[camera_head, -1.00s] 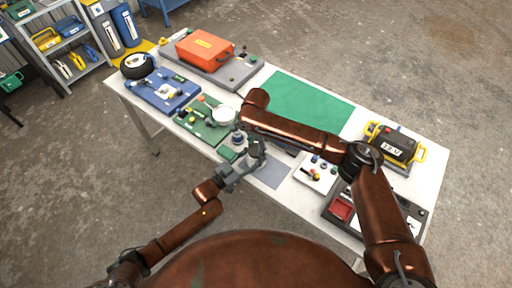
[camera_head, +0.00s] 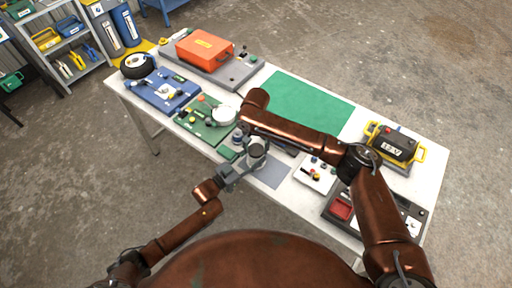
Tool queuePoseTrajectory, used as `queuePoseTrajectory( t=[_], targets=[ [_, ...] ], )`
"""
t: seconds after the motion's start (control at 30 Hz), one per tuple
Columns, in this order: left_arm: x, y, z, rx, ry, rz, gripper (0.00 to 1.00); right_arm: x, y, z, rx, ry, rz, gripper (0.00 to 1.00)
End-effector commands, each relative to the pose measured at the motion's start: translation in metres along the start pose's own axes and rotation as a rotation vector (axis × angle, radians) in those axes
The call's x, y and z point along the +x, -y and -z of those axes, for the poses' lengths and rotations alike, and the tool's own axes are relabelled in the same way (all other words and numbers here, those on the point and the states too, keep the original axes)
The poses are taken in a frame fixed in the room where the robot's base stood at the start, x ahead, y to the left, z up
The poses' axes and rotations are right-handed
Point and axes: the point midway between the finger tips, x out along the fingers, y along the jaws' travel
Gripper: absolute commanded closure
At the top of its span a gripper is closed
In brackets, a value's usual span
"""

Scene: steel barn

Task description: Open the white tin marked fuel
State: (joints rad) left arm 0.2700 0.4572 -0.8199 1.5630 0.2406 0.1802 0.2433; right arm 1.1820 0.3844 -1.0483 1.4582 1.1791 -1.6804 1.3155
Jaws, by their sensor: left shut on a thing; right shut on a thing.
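The white tin (camera_head: 257,160) stands above the grey mat at the table's near edge. Its top now shows a dark, open-looking mouth. My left gripper (camera_head: 238,168) is shut on the tin's left side. My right arm reaches across from the right, and my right gripper (camera_head: 236,123) is small and partly hidden by its own arm, left of and behind the tin. It appears shut on the round white lid (camera_head: 223,116), over the green board. The fuel marking cannot be read from here.
The green board (camera_head: 197,127) and blue board (camera_head: 162,94) lie left. An orange case (camera_head: 204,47) stands at the back. A green mat (camera_head: 310,102) is bare. A small white panel (camera_head: 315,174), red tray (camera_head: 340,208) and yellow-framed battery (camera_head: 392,146) lie right.

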Motion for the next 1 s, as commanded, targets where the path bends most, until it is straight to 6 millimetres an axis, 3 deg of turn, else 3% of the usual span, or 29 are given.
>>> queuePoseTrajectory(
  t=[1.0],
  targets=[
    [-0.0003, -0.0003, -0.0003, 0.0, 0.0, 0.0, 1.0, -0.0018, 0.0001, 0.0011, -2.04, -0.002, -0.005, 0.82]
  ],
)
